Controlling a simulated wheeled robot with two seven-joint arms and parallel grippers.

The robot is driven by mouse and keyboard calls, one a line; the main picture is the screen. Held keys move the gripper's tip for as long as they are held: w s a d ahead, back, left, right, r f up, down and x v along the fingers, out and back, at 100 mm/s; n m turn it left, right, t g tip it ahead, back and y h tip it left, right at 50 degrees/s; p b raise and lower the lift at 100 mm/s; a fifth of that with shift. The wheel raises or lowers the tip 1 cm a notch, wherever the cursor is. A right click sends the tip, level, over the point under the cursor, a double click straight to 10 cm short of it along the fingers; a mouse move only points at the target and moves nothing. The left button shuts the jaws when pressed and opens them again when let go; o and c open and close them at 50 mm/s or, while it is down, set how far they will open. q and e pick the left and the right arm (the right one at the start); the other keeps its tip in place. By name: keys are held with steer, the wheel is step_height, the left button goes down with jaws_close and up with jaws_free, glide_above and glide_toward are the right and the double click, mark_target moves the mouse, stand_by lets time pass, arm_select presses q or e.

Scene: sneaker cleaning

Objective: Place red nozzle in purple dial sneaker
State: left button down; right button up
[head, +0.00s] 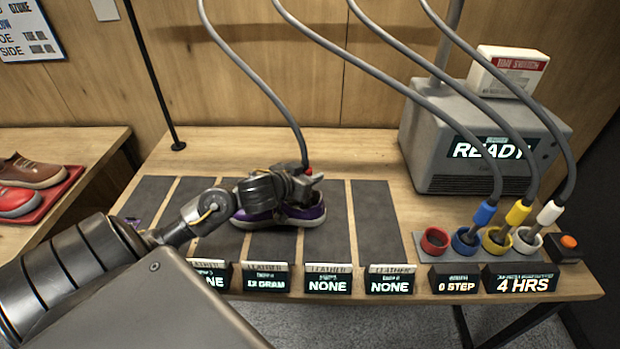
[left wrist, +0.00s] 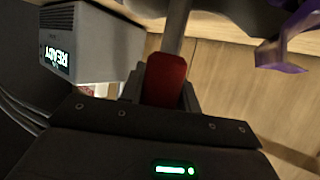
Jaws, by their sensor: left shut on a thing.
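My left gripper (head: 305,178) is shut on the red nozzle (head: 308,170), which hangs on a grey hose and shows red between the fingers in the left wrist view (left wrist: 165,80). The gripper is just above the purple sneaker (head: 305,214), which sits on a dark mat strip. My wrist and gripper cover much of the sneaker's upper, so I cannot tell whether the nozzle is inside its opening. Part of the sneaker shows at the top right of the left wrist view (left wrist: 285,45). No dial can be made out. My right gripper is not in view.
A grey machine (head: 460,135) reading READY stands at the back right. Blue (head: 485,212), yellow (head: 518,212) and white (head: 550,212) nozzles stand in a holder; its red cup (head: 435,240) is empty. Small displays line the front edge. Brown and red shoes (head: 30,172) are left.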

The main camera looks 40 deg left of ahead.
arm_select(q)
steer(key=shift+r, duration=0.1)
steer(key=c, duration=1.5)
jaws_free()
steer(key=shift+f, duration=0.2)
steer(key=o, duration=0.5)
steer(key=shift+r, duration=0.1)
